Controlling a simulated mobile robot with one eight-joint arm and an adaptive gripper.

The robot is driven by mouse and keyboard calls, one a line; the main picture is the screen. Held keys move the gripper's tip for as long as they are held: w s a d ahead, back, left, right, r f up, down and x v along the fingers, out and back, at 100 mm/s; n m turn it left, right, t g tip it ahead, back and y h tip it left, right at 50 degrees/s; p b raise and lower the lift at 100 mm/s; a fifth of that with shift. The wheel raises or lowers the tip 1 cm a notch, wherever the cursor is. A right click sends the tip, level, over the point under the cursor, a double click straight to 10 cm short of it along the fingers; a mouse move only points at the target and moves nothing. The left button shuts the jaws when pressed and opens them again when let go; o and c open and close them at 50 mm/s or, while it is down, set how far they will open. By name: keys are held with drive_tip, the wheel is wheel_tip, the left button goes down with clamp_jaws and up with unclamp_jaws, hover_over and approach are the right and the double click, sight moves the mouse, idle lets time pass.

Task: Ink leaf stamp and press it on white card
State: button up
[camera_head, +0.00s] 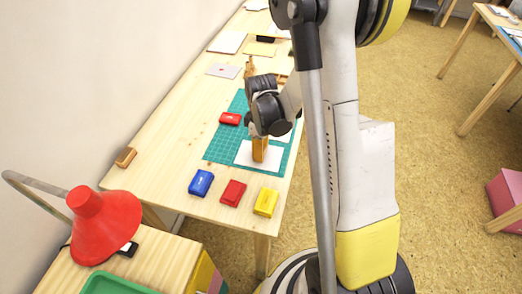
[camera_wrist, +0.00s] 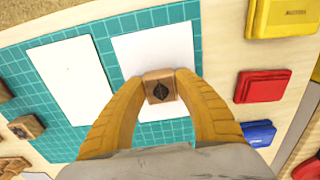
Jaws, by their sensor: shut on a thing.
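My gripper (camera_head: 259,157) is shut on a small wooden stamp with a dark leaf mark on top. In the wrist view the stamp (camera_wrist: 160,87) sits between the yellow fingertips (camera_wrist: 160,84). It is over the lower part of a white card (camera_wrist: 150,50). In the head view the fingers hide the stamp, and they stand low over the near white card (camera_head: 244,154). I cannot tell whether the stamp touches the card. The inkpads lie in a row near the table's front edge: blue (camera_head: 201,183), red (camera_head: 233,192) and yellow (camera_head: 266,202).
The cards lie on a green cutting mat (camera_head: 221,146); a second white card (camera_wrist: 68,88) is beside the first. Other wooden stamps (camera_wrist: 26,127) show at left in the wrist view. A red lamp (camera_head: 104,223) stands at the front left.

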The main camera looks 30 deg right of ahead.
drive_tip(key=shift+r, duration=0.25)
drive_tip(key=shift+r+p, duration=0.35)
idle(0.3)
drive_tip(key=shift+r+p, duration=2)
drive_tip(key=shift+r, duration=0.8)
